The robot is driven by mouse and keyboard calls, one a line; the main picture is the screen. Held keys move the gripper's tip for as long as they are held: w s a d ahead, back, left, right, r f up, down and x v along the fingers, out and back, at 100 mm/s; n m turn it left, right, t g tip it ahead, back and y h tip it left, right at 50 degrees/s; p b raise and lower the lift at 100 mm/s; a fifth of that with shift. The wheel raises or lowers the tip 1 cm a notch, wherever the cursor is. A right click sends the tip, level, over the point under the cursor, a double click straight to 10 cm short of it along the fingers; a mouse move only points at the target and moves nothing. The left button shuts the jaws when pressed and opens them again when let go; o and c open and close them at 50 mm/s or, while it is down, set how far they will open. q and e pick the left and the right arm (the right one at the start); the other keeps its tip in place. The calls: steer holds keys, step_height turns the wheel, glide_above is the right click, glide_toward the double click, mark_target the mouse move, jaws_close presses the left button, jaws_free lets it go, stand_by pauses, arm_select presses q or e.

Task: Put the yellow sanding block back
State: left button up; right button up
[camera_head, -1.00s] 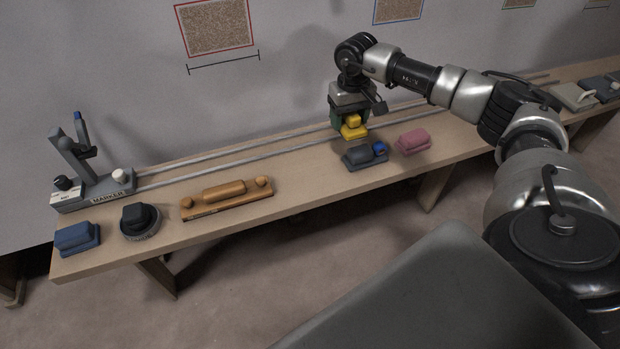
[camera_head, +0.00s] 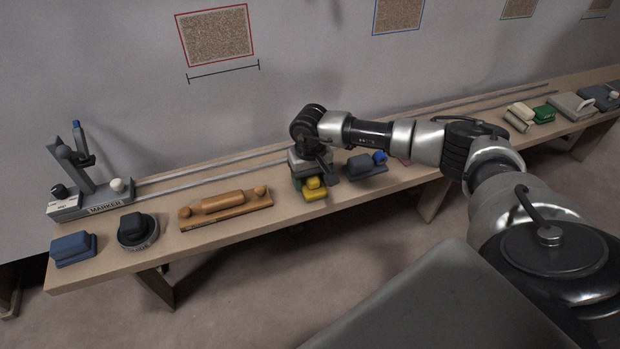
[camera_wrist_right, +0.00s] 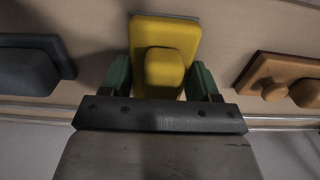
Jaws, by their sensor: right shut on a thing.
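The yellow sanding block (camera_head: 315,189) is in my right gripper (camera_head: 309,184), over the front part of the bench between the orange long sander and a grey-blue block. In the right wrist view the yellow block (camera_wrist_right: 166,31) has a raised knob, and the green fingers of my right gripper (camera_wrist_right: 162,78) stand on both sides of it, shut on it. The block lies flat, low over the bench top; I cannot tell whether it touches. My left gripper is not in view.
The orange long sander (camera_head: 226,209) lies to the left and the grey-blue block (camera_head: 367,167) close on the right. A pink block (camera_head: 404,161) is mostly hidden behind my arm. Farther left are a round dark tool (camera_head: 137,230), a blue block (camera_head: 73,250) and the marker stand (camera_head: 92,205).

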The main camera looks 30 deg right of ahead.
steer(key=o, duration=0.9)
steer(key=shift+f, duration=0.1)
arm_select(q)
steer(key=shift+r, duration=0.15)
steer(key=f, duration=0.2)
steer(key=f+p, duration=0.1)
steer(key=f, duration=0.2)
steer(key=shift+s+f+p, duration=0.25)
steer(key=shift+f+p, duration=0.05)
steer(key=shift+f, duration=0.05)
arm_select(e)
step_height(320, 180, up, 12)
steer(key=shift+r, duration=0.1)
